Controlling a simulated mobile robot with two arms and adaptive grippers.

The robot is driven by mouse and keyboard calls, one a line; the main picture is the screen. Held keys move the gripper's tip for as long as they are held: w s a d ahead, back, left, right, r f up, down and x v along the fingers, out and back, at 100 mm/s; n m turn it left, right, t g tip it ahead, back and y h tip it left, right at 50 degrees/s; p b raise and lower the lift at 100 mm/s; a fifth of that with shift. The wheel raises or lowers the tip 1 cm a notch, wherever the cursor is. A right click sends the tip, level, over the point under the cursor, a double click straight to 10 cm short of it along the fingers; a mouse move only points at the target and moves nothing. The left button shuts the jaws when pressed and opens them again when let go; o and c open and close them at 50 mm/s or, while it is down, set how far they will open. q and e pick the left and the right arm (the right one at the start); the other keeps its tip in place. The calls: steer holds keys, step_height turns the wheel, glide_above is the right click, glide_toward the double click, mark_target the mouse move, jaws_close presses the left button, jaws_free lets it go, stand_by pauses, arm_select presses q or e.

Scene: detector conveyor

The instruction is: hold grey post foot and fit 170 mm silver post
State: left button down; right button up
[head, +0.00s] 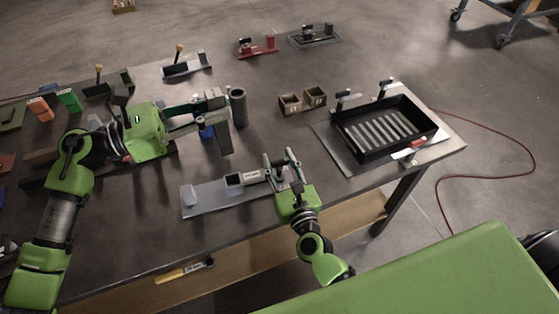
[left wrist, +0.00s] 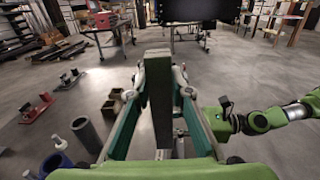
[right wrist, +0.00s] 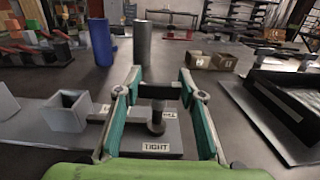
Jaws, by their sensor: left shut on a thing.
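A long square silver post (head: 222,136) hangs upright in my left gripper (head: 213,107), which is shut on it above the table. The post also fills the middle of the left wrist view (left wrist: 158,105). The grey post foot (head: 234,184) is a hollow square socket on a flat grey plate (head: 205,203); its open top shows in the right wrist view (right wrist: 68,112). The post is apart from the foot, above and behind it. My right gripper (head: 281,160) is low over the plate's right part, its fingers apart on either side of a dark T-shaped handle (right wrist: 157,118) near a TIGHT label.
A grey cylinder (head: 238,106) and a blue cylinder (head: 207,132) stand behind the plate, close to my left gripper. Small brown boxes (head: 302,100) stand farther right. A black tray (head: 385,128) occupies the table's right end. The front edge lies close to the plate.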

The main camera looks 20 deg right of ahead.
mark_target(222, 146)
arm_select(q)
steer(key=shift+r, duration=0.1)
arm_select(e)
jaws_close()
arm_select(q)
steer(key=shift+m+g, duration=0.6)
steer(key=shift+g, duration=0.3)
step_height(222, 146, down, 11)
steer(key=shift+a+f, duration=0.1)
steer(key=shift+f, duration=2.75)
steer(key=c, duration=1.8)
jaws_free()
steer(key=shift+f, duration=0.1)
